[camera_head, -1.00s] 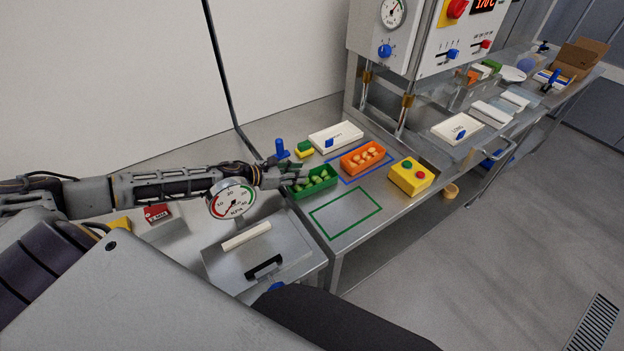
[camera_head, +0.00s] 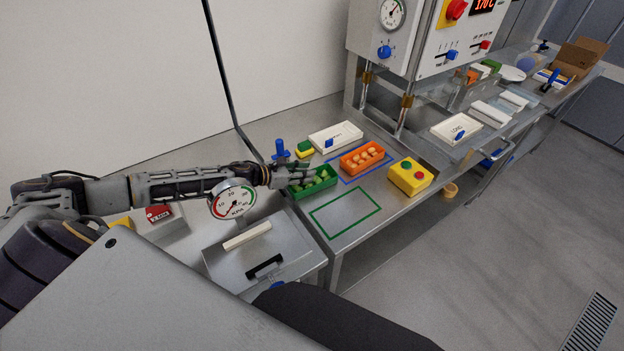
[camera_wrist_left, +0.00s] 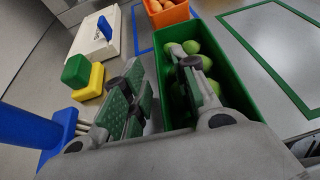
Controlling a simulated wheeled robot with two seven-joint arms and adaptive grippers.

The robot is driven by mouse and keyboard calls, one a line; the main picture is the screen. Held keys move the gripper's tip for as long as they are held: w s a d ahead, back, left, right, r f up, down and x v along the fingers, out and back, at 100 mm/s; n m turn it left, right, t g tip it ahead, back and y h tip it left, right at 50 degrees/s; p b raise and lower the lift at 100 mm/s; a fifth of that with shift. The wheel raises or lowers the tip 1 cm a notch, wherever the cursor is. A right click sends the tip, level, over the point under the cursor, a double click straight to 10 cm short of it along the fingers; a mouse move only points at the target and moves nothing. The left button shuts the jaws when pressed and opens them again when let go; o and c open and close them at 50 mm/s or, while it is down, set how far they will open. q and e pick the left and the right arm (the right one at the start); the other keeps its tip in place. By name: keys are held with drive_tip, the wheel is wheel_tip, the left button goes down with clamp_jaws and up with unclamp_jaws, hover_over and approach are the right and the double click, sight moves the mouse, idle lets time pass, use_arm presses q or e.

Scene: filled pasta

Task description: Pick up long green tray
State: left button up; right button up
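The long green tray (camera_head: 318,184) sits on the steel counter and holds several green filled pasta pieces (camera_wrist_left: 190,60). In the left wrist view the tray (camera_wrist_left: 229,72) runs away from me, right of centre. My left gripper (camera_head: 299,172) is at the tray's left side in the head view. In the left wrist view its fingers (camera_wrist_left: 163,70) are apart, one outside the tray's left wall and one over the inside, with the green wall showing between them. I cannot tell whether either finger touches the wall. My right gripper is not in view.
An orange tray (camera_head: 365,158) with filled pasta stands beyond, by a blue outline. A white box (camera_head: 335,137), a green-and-yellow block (camera_head: 305,149) and a blue-handled tool (camera_head: 280,151) are close behind. A yellow button box (camera_head: 411,176) stands right. The green outlined area (camera_head: 346,212) is empty.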

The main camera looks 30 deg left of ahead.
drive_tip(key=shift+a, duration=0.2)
use_arm(q)
clamp_jaws()
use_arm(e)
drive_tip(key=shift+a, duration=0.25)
use_arm(q)
drive_tip(key=shift+r, duration=0.1)
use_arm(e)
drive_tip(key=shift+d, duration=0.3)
use_arm(q)
drive_tip(key=shift+r, duration=0.1)
